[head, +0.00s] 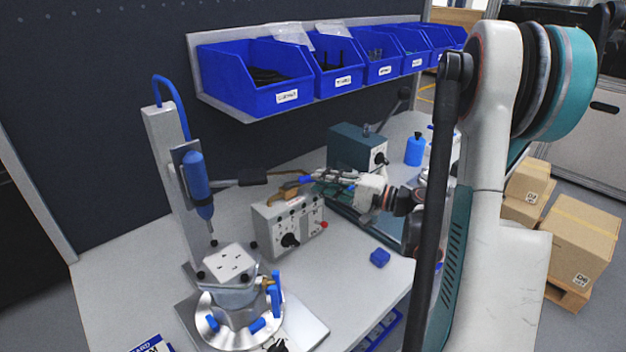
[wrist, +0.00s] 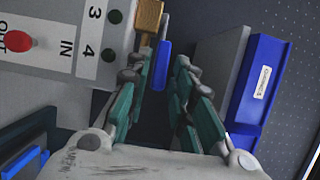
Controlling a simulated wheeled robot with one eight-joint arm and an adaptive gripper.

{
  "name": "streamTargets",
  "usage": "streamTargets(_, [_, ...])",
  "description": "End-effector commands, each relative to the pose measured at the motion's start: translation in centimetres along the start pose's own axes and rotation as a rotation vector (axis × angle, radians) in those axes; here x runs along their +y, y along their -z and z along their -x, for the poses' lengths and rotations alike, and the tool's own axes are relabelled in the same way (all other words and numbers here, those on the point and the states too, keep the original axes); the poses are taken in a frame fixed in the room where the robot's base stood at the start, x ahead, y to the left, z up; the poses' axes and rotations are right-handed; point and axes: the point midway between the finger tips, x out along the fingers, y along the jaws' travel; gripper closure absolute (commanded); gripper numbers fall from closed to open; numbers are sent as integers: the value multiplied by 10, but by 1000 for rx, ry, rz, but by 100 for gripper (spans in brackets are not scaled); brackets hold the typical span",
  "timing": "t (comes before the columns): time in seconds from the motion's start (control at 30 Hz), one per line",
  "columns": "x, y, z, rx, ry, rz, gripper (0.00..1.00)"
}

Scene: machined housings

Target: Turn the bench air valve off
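The bench air valve shows in the wrist view as a brass body (wrist: 149,17) with a blue lever (wrist: 161,66). It sits beside the grey control box (wrist: 62,40). In the head view, the brass part (head: 289,194) shows just behind the top of that box. My gripper (wrist: 164,58) is open, with its two fingers on either side of the blue lever. Gaps show between the lever and both fingers, though the left one is narrow. In the head view, my gripper (head: 314,178) reaches leftward above the box, and its fingers partly hide the valve.
The control box has a black knob and a red button (head: 322,225). A drill stand (head: 165,165) and a round fixture (head: 240,320) stand to the left. Blue bins (head: 262,95) hang on the back wall. A teal box (head: 352,148) and a blue bottle (head: 414,150) stand behind.

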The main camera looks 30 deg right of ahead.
Motion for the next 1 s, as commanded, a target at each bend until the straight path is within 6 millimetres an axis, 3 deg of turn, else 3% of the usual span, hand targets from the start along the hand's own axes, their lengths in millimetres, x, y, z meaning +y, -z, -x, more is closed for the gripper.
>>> streamTargets(0.2, [0, 1, 47, 5, 0, 0, 78])
streamTargets(0.4, [0, 0, 73, 3, 0, 0, 78])
streamTargets(0.8, [0, 0, 81, 0, 0, 0, 78])
streamTargets(0.9, [0, -1, 80, -2, -7, 0, 99])
streamTargets(1.0, [0, -4, 69, -12, -53, 5, 100])
